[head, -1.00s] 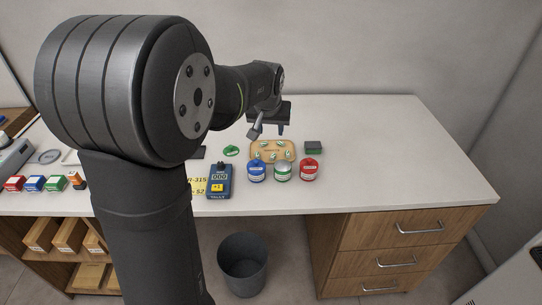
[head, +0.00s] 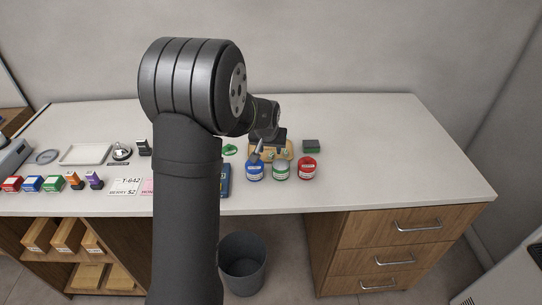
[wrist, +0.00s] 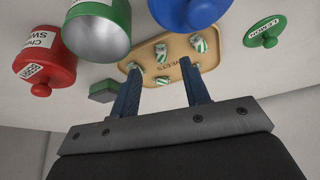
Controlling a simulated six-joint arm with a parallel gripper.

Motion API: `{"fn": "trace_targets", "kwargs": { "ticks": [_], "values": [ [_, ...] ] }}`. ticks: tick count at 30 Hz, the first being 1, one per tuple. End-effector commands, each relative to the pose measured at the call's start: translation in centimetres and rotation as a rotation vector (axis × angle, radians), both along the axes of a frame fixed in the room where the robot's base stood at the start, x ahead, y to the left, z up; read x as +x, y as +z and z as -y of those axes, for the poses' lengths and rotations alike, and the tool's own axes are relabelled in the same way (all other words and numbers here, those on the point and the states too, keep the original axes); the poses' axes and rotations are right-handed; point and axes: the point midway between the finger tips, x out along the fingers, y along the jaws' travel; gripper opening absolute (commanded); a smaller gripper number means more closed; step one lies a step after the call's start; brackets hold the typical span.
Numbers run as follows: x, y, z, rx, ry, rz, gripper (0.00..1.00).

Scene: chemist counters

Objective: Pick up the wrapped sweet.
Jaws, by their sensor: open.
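Several wrapped sweets with green and white stripes lie on a tan tray (wrist: 177,41) marked SWEETS. In the wrist view one sweet (wrist: 162,52) lies between the fingertips' directions, another (wrist: 197,45) lies near the right finger, and one (wrist: 161,82) shows between the fingers. My gripper (wrist: 160,69) is open and empty, its two blue fingers reaching over the tray. Whether the fingertips touch the tray or a sweet I cannot tell. In the head view my gripper (head: 267,148) covers much of the tray.
Blue (head: 254,171), green-and-silver (head: 280,171) and red (head: 307,169) jars stand at the tray's front side. A green lid marked LEMON (wrist: 265,32) lies beside the tray. A dark green-based block (head: 311,146) sits to its right. The counter's right part is clear.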

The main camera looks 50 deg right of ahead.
Motion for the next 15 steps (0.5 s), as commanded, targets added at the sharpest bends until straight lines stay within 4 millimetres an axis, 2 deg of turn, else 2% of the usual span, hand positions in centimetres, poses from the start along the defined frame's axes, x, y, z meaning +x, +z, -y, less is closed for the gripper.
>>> {"fn": "trace_targets", "kwargs": {
  "ticks": [9, 15],
  "values": [
    [1.4, -3.5, 1.7, 0.002, 0.001, -0.001, 0.42],
    [1.6, -4.0, 1.9, 0.000, 0.002, 0.002, 0.42]
  ]
}}
